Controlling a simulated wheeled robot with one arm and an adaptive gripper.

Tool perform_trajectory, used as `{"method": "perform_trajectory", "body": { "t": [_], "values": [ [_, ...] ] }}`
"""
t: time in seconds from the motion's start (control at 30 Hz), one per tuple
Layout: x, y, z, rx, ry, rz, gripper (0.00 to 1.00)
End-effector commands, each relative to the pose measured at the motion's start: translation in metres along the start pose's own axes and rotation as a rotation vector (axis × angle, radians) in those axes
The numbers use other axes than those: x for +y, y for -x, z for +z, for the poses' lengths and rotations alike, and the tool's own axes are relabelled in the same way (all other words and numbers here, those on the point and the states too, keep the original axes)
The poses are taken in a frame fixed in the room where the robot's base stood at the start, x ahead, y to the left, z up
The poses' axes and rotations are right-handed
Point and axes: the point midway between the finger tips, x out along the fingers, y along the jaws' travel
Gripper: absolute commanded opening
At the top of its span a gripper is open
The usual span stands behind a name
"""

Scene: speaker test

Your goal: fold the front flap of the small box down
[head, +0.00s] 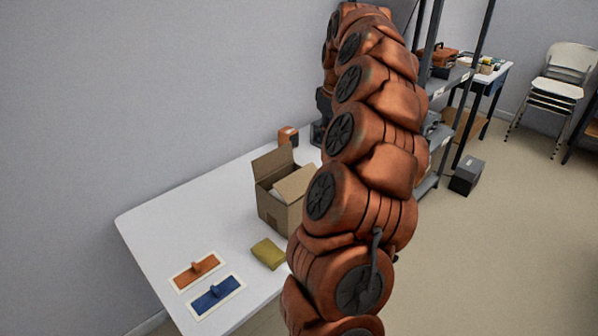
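The small cardboard box (278,212) stands upright on the white table (160,222), partly hidden on its right by my arm. One flap (272,164) stands up at its back left. A lighter flap (297,184) slants over the opening on the right side. Something pale shows inside. The box's near right part is cut off by my orange arm, so I cannot tell how every flap lies. A dark part at the end of my arm, seemingly my gripper (318,132), shows behind the box, partly hidden by the arm. Its fingers cannot be made out.
An olive cloth-like item (268,253) lies in front of the box. An orange and black object (288,136) stands behind the box. The table's left part is clear. A grey shelf rack (440,130) stands right.

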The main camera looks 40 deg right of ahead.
Motion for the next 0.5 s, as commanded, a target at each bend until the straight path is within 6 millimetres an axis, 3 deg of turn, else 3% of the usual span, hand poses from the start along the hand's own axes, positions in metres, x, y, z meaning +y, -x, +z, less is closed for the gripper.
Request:
{"method": "perform_trajectory", "body": {
  "t": [0.5],
  "values": [
    [-0.018, -0.007, 0.009, 0.194, 1.016, 0.096, 0.0]
  ]
}}
